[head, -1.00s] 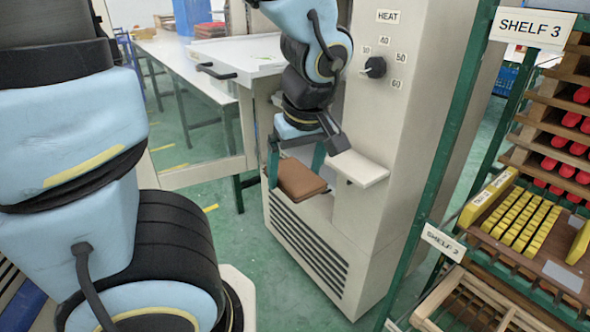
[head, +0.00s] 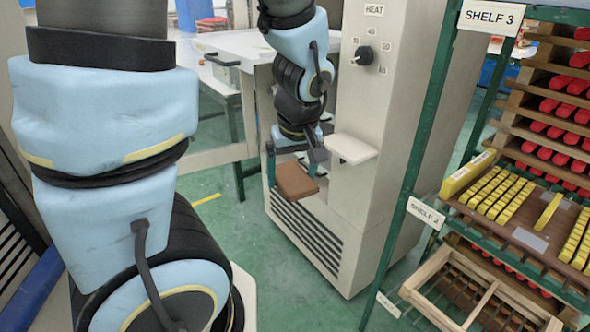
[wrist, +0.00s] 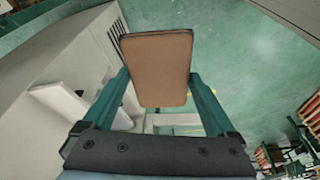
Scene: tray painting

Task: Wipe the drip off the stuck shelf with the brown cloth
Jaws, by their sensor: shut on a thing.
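The brown cloth (head: 297,181) is a flat, padded-looking brown block. My gripper (head: 291,172) is shut on it, with one green finger at each side, in front of the beige cabinet. In the wrist view the cloth (wrist: 160,68) fills the gap between the fingers (wrist: 160,80). It is in the air, apart from the rack. The green-framed rack (head: 427,120) at the right holds several shelves, with signs reading SHELF 3 (head: 491,16) and SHELF 2 (head: 426,213). I cannot tell which shelf is stuck, and no drip shows clearly.
The beige cabinet (head: 385,130) has a HEAT dial (head: 363,56) and a small white ledge (head: 350,148) just right of my gripper. A board of yellow pieces (head: 528,238) and rows of red pieces sit on the rack. A wooden frame (head: 450,290) juts out low.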

